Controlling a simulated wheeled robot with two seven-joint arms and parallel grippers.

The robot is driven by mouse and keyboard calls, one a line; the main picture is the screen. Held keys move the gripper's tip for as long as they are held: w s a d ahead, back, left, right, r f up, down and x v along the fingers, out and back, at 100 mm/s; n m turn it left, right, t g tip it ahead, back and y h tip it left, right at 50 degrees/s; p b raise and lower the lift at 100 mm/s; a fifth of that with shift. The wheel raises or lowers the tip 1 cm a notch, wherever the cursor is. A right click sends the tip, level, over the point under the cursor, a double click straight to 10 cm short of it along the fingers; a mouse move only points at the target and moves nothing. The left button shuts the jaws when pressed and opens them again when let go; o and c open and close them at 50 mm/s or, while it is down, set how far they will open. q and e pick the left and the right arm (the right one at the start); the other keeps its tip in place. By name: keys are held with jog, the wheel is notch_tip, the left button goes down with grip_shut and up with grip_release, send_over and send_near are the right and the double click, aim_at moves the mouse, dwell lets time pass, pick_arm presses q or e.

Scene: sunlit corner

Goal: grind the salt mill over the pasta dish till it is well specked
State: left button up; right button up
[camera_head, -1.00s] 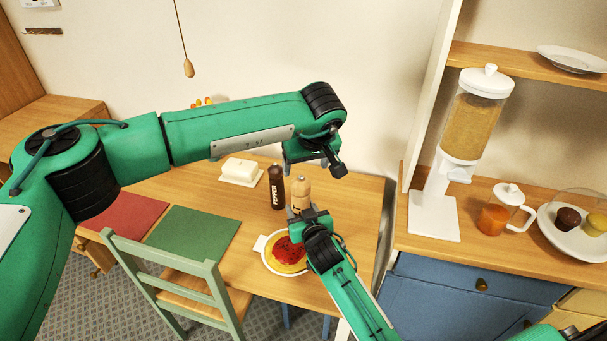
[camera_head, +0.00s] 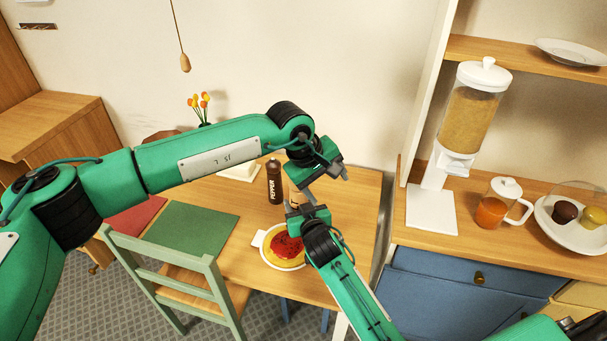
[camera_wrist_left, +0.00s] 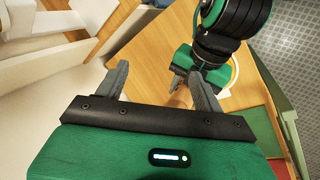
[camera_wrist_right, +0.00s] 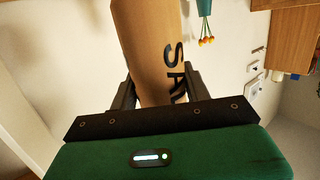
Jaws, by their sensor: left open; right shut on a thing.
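The salt mill (camera_wrist_right: 155,45), light wood with dark letters, stands in the jaws of my right gripper (camera_wrist_right: 158,92). In the head view my right gripper (camera_head: 306,213) holds it above the table, and the mill is mostly hidden by my grippers. My left gripper (camera_head: 322,184) is open and empty, just above and beside the mill. Its spread fingers also show in the left wrist view (camera_wrist_left: 160,88). The pasta dish (camera_head: 283,248), a pale plate with yellow pasta and red sauce, lies just left of my right wrist. Specks on it are too small to tell.
A dark pepper mill (camera_head: 275,182) stands close behind, left of my grippers. A white butter dish (camera_head: 239,173) is partly hidden by my left arm. A green chair (camera_head: 190,275) stands in front. A counter with a dispenser (camera_head: 468,125) is at right.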

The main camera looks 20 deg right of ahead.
pick_arm(q)
jog(key=w+a+f+n+t+h, duration=0.35)
jog(key=a+n+h, duration=0.2)
jog(key=n, duration=0.55)
jog(key=w+a+f+n+t+h, duration=0.2)
jog(key=a+f+n+t+h, duration=0.3)
jog(key=n, duration=0.7)
jog(key=x, duration=0.3)
jog(key=r+x, duration=0.1)
jog(key=x, duration=0.6)
jog(key=shift+w+r, duration=0.1)
jog(key=shift+r, duration=0.2)
jog(key=shift+m, duration=0.3)
jog(key=c, duration=1)
